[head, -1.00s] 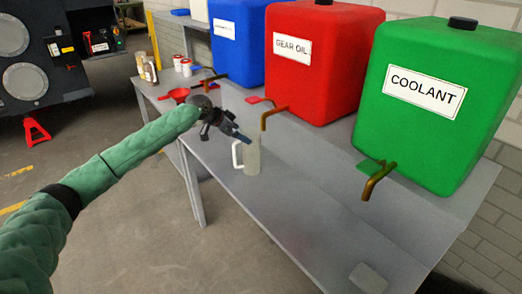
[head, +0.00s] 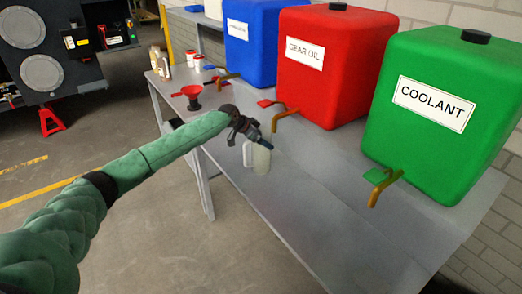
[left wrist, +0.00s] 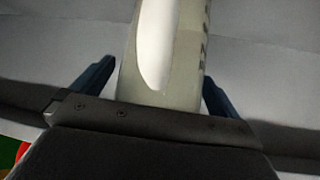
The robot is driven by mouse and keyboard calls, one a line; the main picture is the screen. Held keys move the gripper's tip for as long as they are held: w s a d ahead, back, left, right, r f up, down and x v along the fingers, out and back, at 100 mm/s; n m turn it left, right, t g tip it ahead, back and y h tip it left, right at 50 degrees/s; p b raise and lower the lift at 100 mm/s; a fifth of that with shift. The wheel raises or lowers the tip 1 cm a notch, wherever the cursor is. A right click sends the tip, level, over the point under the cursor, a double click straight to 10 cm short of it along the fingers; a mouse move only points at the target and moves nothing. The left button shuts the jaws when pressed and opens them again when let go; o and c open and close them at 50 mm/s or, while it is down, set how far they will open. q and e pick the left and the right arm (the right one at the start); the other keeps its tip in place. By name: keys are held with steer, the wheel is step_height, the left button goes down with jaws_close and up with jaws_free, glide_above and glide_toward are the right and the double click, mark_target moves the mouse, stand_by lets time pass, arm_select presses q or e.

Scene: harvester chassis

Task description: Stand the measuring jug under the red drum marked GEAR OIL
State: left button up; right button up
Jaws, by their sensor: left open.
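The measuring jug (head: 262,162), pale and translucent with a handle on its left side, stands upright on the grey bench. The red drum marked GEAR OIL (head: 338,85) stands behind it. The drum's brown spout (head: 284,113) ends just right of and above the jug in the picture; the jug appears nearer the bench's front edge. My left gripper (head: 265,142) is at the jug's upper part and hides some of it. In the left wrist view the jug (left wrist: 188,75) lies between the open blue fingers (left wrist: 156,76), with gaps visible on both sides. My right gripper is not in view.
A blue drum (head: 250,40) stands left of the red one, and a green COOLANT drum (head: 430,150) stands right, with its spout (head: 383,187) overhanging the bench (head: 325,210). A red funnel (head: 192,92) and small containers stand at the far left end. The bench's right front is clear.

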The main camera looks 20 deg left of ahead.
arm_select(q)
steer(key=shift+w+f, duration=0.1)
steer(key=shift+f, duration=0.1)
steer(key=shift+d, duration=0.1)
steer(key=c, duration=1.5)
